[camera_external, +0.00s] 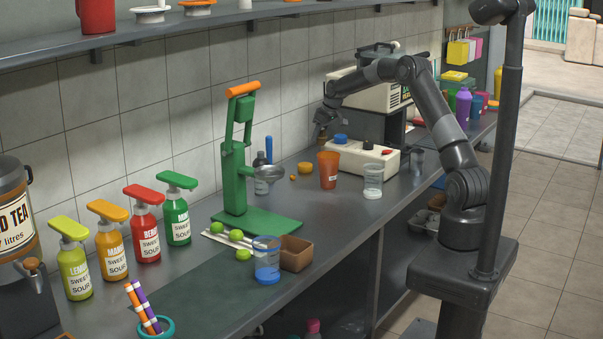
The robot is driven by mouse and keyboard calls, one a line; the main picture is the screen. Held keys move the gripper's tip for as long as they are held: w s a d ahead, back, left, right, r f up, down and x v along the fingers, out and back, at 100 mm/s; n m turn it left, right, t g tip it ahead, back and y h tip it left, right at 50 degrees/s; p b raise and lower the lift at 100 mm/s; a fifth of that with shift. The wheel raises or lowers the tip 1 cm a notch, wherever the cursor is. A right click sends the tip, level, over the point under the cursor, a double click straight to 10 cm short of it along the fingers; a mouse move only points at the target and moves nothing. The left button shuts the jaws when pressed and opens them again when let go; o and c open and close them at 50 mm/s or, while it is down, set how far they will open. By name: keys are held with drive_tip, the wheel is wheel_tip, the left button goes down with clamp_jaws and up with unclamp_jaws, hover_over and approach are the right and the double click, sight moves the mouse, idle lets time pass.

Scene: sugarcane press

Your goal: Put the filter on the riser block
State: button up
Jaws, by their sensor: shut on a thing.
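I cannot tell for sure which thing is the filter.
An orange cup (328,170) and a clear cup (373,181) stand before the white box (372,160). A blue-based clear cup (266,260) and green limes (236,235) are near the press. Pump bottles (145,225) line the left. The counter (215,289) has bare room at front left.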

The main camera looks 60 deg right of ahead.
drive_tip(key=w+a+f, duration=0.4)
drive_tip(key=shift+w+a, duration=0.15)
drive_tip(key=shift+w, duration=0.2)
drive_tip(key=shift+f, duration=1.95)
drive_tip(key=shift+f, duration=0.1)
drive_tip(key=o, duration=1)
drive_tip(key=shift+c, duration=0.2)
